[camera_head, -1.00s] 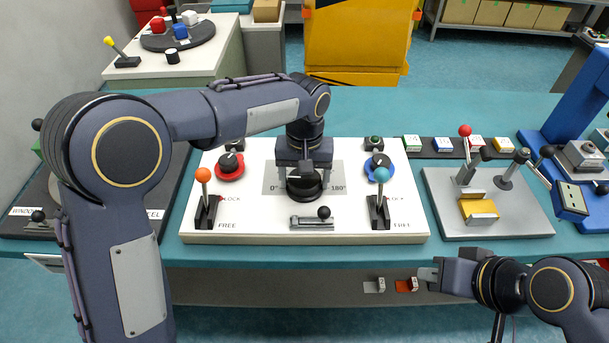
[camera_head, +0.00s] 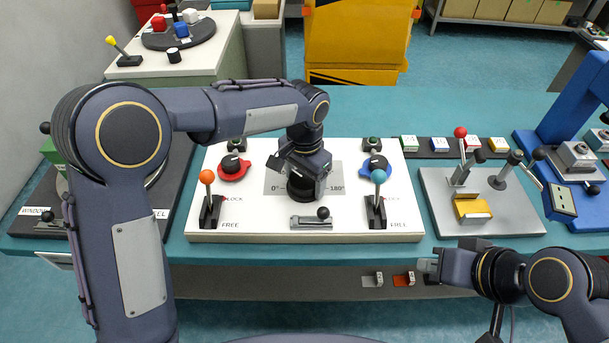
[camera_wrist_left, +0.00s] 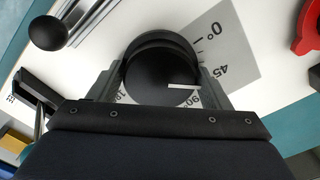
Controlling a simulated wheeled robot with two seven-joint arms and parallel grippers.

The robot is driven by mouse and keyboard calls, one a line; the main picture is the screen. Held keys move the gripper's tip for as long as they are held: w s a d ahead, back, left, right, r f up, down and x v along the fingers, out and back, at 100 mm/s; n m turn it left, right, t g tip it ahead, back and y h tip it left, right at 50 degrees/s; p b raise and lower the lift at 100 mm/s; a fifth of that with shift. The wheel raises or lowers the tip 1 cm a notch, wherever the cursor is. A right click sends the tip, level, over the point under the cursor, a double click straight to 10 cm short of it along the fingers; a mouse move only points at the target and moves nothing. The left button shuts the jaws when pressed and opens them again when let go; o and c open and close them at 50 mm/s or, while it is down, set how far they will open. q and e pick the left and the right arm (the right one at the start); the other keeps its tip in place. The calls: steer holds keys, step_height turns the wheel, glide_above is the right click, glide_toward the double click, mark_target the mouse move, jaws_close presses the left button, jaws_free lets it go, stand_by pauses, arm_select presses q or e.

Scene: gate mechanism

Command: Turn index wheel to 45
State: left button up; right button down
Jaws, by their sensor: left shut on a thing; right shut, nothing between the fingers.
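The index wheel is a black round knob (camera_wrist_left: 158,72) with a white pointer line, on a grey scale plate (camera_head: 330,170) in the middle of the white panel. In the left wrist view, the fingers of my left gripper (camera_wrist_left: 163,82) lie on either side of the wheel, shut on it. The pointer lies near the partly covered 90 mark; the 45 and 0° marks show farther round. In the head view, my left gripper (camera_head: 302,180) hides much of the wheel and scale. My right gripper (camera_head: 428,265) is shut and empty, in front of the table's front edge.
An orange-knobbed lever (camera_head: 207,178) and a blue-knobbed lever (camera_head: 379,178) stand left and right of the wheel. A red dial (camera_head: 234,167), a blue dial (camera_head: 376,165) and a black-knobbed slide (camera_head: 322,214) are close by. A grey lever plate (camera_head: 500,215) stands right.

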mark_target(304, 178)
stand_by(0.4)
arm_select(q)
steer(key=o, duration=1)
steer(key=shift+c, duration=0.2)
steer(key=shift+r, duration=0.1)
step_height(304, 178, up, 8)
steer(key=shift+f, duration=0.15)
